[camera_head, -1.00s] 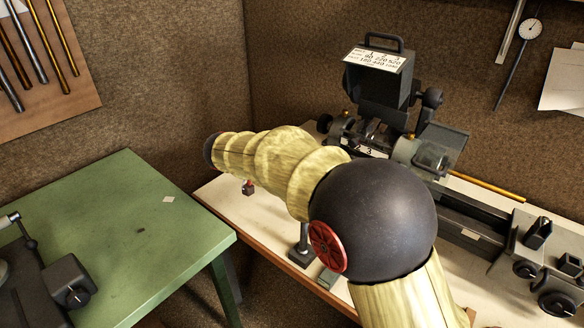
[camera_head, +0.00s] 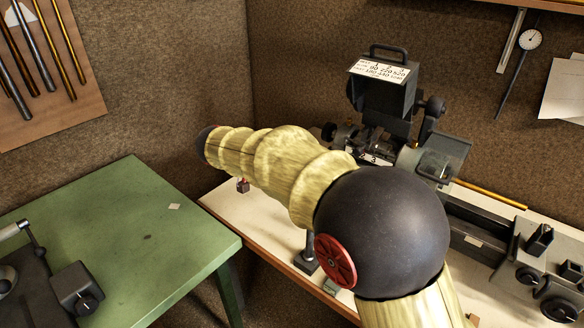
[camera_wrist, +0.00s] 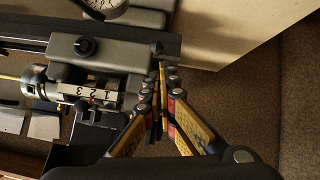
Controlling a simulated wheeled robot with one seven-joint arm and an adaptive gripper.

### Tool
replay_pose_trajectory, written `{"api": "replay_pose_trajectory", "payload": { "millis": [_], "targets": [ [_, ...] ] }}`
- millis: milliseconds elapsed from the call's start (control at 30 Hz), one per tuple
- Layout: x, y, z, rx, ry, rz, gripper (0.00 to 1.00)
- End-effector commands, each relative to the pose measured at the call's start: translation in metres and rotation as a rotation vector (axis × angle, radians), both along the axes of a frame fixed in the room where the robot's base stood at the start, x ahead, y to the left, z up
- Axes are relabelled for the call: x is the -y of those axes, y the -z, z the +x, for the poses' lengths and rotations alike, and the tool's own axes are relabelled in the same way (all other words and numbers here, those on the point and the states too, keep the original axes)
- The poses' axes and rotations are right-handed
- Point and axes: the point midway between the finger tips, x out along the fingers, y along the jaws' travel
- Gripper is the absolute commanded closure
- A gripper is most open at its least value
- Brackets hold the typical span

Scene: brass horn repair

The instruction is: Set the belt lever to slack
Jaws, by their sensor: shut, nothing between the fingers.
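The small lathe (camera_head: 400,150) stands on the pale bench against the wall, with a speed chart (camera_head: 379,71) on its raised dark cover. In the wrist view, its grey headstock (camera_wrist: 120,60) carries a strip marked 1 2 3 (camera_wrist: 88,92) and a black knob (camera_wrist: 84,46). I cannot tell which part is the belt lever. My gripper (camera_wrist: 160,90) is shut and empty, its fingertips close to the end of a dark bar on the lathe; contact cannot be told. In the head view my arm hides the gripper and part of the lathe front.
A green table (camera_head: 150,235) with a dark device on it is at the left, a gap separating it from the bench. A brass rod (camera_head: 490,194) runs along the lathe at the right. A small red-topped block (camera_head: 243,185) sits near the bench's left end.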

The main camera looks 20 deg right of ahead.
Motion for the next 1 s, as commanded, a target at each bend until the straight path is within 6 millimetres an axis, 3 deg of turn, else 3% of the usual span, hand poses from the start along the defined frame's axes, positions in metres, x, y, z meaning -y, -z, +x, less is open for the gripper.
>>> {"api": "replay_pose_trajectory", "payload": {
  "millis": [200,400,1000],
  "targets": [
    [-0.036,-0.019,-0.021,0.003,-0.001,0.001,1.0],
    [-0.053,-0.025,-0.031,0.002,0.0,0.0,1.0],
    [-0.057,-0.025,-0.032,-0.068,-0.068,-0.037,1.0]
  ]
}}
